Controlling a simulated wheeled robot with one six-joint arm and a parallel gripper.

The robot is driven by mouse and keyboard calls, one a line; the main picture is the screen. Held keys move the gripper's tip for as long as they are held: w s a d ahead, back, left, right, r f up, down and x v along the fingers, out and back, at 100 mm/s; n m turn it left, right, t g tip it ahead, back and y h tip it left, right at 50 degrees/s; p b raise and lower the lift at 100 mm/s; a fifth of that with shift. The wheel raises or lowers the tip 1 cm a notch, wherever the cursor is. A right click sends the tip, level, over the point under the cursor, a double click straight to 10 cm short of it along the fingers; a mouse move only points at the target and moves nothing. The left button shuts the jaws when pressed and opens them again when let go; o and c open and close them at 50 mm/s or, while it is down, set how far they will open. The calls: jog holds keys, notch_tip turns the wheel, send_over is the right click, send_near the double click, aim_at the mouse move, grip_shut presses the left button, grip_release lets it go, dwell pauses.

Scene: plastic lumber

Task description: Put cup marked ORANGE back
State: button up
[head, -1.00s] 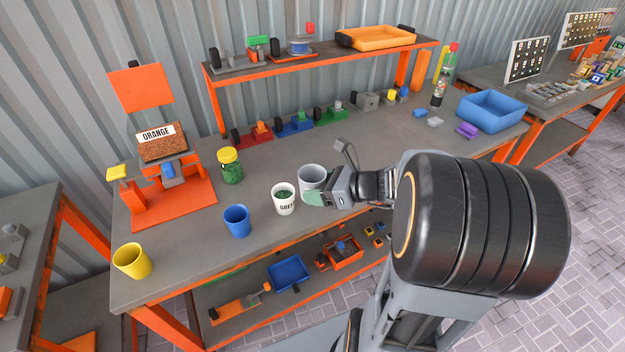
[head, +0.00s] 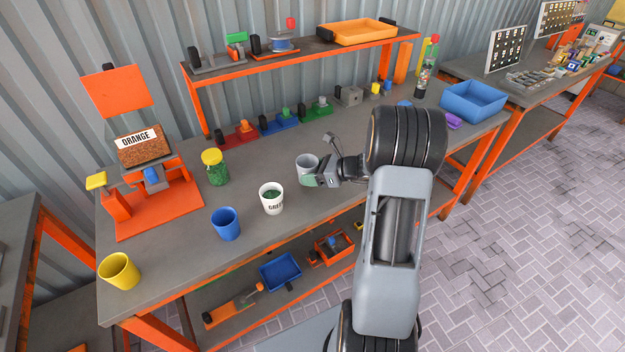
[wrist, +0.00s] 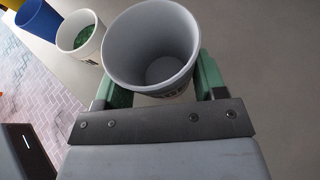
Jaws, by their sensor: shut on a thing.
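My gripper (head: 316,179) is shut on a pale grey, empty cup (head: 306,163), which is upright over the middle of the workbench. In the wrist view the cup (wrist: 152,50) sits between the green fingers, open side up; dark lettering on its side is mostly hidden and unreadable. A white cup marked GREEN (head: 271,199) with green contents stands to its left, apart from it. The word ORANGE shows on the label of a box with brown granular contents (head: 145,148) on the orange stand (head: 160,205).
A blue cup (head: 226,224), a yellow cup (head: 119,271) and a yellow-lidded jar of green pieces (head: 214,167) stand on the workbench (head: 180,262). A raised shelf (head: 300,58) runs along the back. A blue bin (head: 472,101) is at the right end.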

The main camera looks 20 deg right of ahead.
jog(key=f, duration=0.3)
jog(key=shift+w+d, duration=0.2)
jog(key=shift+w, duration=0.05)
jog(key=shift+f, duration=0.35)
jog(key=shift+f, duration=0.15)
jog(key=o, duration=1)
jog(key=shift+c, duration=0.2)
